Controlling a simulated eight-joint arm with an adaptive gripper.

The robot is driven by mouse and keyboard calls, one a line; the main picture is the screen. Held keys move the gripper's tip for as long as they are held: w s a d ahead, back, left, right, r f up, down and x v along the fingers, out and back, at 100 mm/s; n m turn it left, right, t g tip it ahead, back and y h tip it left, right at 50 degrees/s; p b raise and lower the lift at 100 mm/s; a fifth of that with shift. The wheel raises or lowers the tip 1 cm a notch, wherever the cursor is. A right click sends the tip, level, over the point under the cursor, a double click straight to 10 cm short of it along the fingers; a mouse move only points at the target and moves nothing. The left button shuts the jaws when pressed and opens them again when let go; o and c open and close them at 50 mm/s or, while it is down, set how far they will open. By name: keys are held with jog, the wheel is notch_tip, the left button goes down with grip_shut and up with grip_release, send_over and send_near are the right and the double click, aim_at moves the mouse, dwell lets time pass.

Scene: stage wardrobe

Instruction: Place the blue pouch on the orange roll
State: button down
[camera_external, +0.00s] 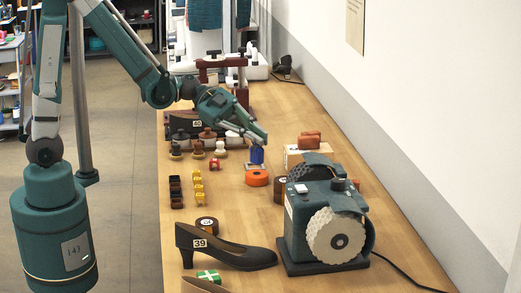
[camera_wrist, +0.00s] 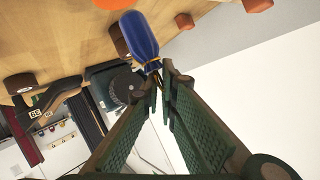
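The blue pouch (camera_external: 257,155) hangs from my gripper (camera_external: 262,141), just above and slightly behind the orange roll (camera_external: 257,179) in the external view. In the wrist view the pouch (camera_wrist: 140,36) shows its rounded blue body and a yellow tie at its neck. My gripper (camera_wrist: 161,73) is shut on the neck end of the pouch, with its fingertips close together. The orange roll lies flat on the bench. In the wrist view an orange edge (camera_wrist: 112,3) at the top, probably this roll, is mostly cut off.
A green grinding machine (camera_external: 325,220) stands in front and to the right. A brown roll (camera_external: 280,189) lies beside the orange roll. A box (camera_external: 293,158) with a reddish-brown item on it is to the right. Several spools and a black shoe (camera_external: 225,249) are on the left and in front.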

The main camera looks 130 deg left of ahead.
aim_at(258, 146)
jog(key=shift+f+b, duration=0.5)
jog(key=shift+f, duration=1.05)
jog(key=shift+f, duration=0.15)
jog(key=c, duration=2.7)
grip_release()
jog(key=shift+r, duration=0.2)
jog(key=shift+p+v, duration=1.4)
jog(key=shift+v, duration=4.6)
jog(key=shift+d, duration=0.15)
